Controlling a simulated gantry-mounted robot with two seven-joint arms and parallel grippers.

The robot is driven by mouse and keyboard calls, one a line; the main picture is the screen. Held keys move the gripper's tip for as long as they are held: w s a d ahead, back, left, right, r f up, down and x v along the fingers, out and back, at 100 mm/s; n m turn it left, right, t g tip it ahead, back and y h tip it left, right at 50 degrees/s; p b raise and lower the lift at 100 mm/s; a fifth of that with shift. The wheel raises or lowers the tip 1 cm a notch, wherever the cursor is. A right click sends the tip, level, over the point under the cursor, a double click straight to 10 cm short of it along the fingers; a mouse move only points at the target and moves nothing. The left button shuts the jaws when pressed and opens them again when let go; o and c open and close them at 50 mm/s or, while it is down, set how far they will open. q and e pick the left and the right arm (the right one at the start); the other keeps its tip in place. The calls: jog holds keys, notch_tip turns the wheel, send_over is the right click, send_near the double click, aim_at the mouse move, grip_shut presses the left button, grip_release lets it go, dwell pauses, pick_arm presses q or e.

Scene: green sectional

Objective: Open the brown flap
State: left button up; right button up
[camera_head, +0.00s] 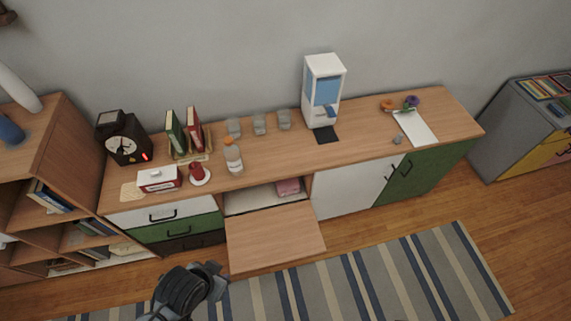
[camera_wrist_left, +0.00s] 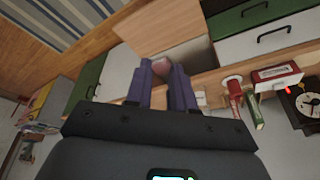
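The brown flap (camera_head: 275,240) of the low cabinet is folded down and out, lying about level in front of its compartment (camera_head: 255,198). The compartment is open and a pink item (camera_head: 288,187) sits inside at its right. In the left wrist view the flap (camera_wrist_left: 150,28) shows beyond the fingers. My left gripper (camera_wrist_left: 163,72) is open, with its two purple fingers apart and nothing clearly held between them. In the head view my left arm is at the bottom, left of the flap and apart from it in the picture. My right gripper is not in view.
Drawers (camera_head: 160,214) with black handles are left of the compartment. A white door (camera_head: 350,185) and a green door (camera_head: 420,170) are to its right. A bottle (camera_head: 234,158) and a dispenser (camera_head: 323,90) stand on the top. A striped rug (camera_head: 400,275) covers the floor in front.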

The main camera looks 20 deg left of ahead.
aim_at(277, 257)
pick_arm(q)
jog(key=w+d+f+m+t+h+b, duration=0.15)
jog(key=w+f+b, duration=0.35)
jog(key=f+b, duration=1.65)
jog(key=w+d+f+t+h+b, duration=0.15)
jog(key=w+f+b, duration=0.25)
jog(key=f+b, duration=1.8)
jog(key=w+d+f+m+t+b, duration=0.15)
jog(key=w+f+b, duration=0.35)
jog(key=f+b, duration=1.65)
jog(key=w+d+f+t+h+p, duration=0.2)
jog(key=w+f+t+h+p, duration=0.15)
jog(key=f+h, duration=0.35)
jog(key=a+r+n+t+h+b, duration=0.1)
jog(key=a+n+t+h, duration=0.2)
jog(key=a+h, duration=0.4)
jog(key=shift+y, duration=0.6)
jog(key=x, duration=0.3)
jog(key=b+x, duration=0.1)
jog(key=x, duration=0.1)
jog(key=w+a+b+x, duration=0.1)
jog(key=x, duration=0.2)
jog(key=shift+w+d+r, duration=0.2)
jog(key=shift+w, duration=0.05)
jog(key=shift+w+d+r, duration=0.3)
jog(key=shift+w+d, duration=0.15)
jog(key=shift+d, duration=0.05)
grip_shut()
